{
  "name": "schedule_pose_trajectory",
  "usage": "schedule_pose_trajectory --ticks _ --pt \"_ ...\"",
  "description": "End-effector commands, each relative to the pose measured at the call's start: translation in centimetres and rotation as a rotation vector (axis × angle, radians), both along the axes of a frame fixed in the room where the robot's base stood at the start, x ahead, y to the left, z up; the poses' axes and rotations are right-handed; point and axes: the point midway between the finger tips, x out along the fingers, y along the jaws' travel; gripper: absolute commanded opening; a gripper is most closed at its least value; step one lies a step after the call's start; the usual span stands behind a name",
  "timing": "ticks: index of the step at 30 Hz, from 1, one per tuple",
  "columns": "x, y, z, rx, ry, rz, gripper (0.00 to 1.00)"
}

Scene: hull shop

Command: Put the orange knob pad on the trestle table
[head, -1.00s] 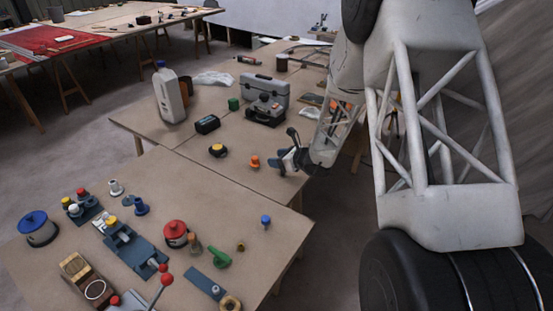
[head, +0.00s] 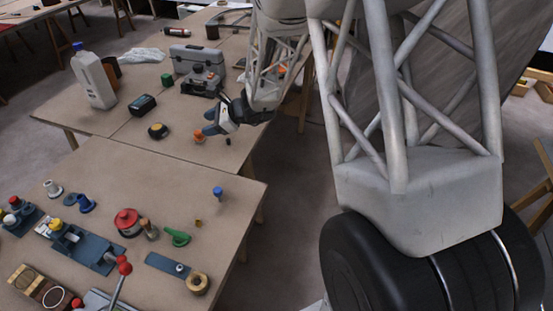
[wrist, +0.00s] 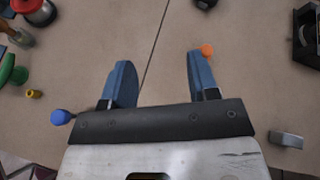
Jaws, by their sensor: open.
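The small orange knob pad (head: 199,136) stands on the bare brown top of the farther trestle table (head: 180,138), near the seam with the nearer one. My gripper (head: 222,119) is open and empty, just to the right of the knob in the head view. In the wrist view my gripper's blue fingers (wrist: 160,68) are spread above the table seam. There the orange knob (wrist: 207,50) shows just beside the tip of the right finger, outside the gap. I cannot tell whether they touch.
The nearer table holds a blue knob (head: 218,193), a green handle (head: 177,238), a red-lidded pot (head: 128,222) and clamps.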

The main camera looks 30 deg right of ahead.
Motion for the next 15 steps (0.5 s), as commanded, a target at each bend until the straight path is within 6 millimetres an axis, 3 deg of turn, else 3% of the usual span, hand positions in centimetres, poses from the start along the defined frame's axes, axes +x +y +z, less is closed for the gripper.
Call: schedule_pose_trajectory --ticks 1,6,15 --pt "-1.3 0.6 1.4 -0.036 -0.026 0.05 0.55" --pt "-5.8 2.0 4.9 -0.167 -0.103 0.225 0.55" --pt "-14.3 3.1 9.8 -0.41 -0.24 0.528 0.55"
